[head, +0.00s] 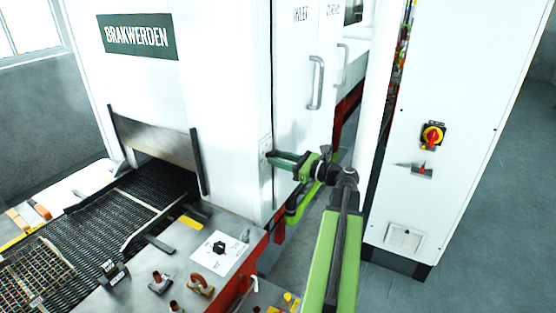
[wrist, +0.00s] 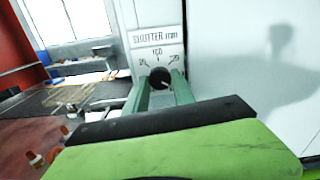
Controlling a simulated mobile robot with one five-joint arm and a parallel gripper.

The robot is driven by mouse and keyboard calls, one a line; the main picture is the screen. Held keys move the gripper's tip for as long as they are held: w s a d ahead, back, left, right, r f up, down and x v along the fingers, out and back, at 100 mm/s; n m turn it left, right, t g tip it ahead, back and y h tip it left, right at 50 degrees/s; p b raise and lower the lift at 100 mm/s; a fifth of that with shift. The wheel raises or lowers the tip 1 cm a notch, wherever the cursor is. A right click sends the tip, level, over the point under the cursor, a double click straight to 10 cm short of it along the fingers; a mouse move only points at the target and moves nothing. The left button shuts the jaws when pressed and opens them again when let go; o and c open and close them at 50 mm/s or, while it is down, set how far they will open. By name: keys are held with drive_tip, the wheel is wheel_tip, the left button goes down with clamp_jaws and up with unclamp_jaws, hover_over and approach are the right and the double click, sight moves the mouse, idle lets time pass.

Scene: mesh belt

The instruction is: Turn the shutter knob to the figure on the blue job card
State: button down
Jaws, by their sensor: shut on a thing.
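The shutter knob (wrist: 159,77) is round and black, under a white plate (wrist: 158,36) reading SHUTTER mm. A figure that looks like 100 is at the top of its scale; the side figures are too blurred to read. A small light mark shows on the knob, but its exact setting is unclear. My gripper (wrist: 160,84) has its two green fingers on either side of the knob, shut on it. In the head view my gripper (head: 269,156) is at the white machine's side wall, and the knob is hidden there. I see no blue job card in either view.
The metal shutter (head: 158,136) hangs over the dark mesh belt (head: 120,212) at the machine mouth. A white plate with another black knob (head: 219,247) is on the bench. A cabinet with a red and yellow switch (head: 432,136) stands right of my arm.

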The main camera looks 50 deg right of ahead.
drive_tip(key=n, duration=0.5)
drive_tip(key=c, duration=1.1)
unclamp_jaws()
drive_tip(key=shift+o, duration=0.2)
drive_tip(key=v, duration=1.7)
drive_tip(key=shift+s, duration=0.25)
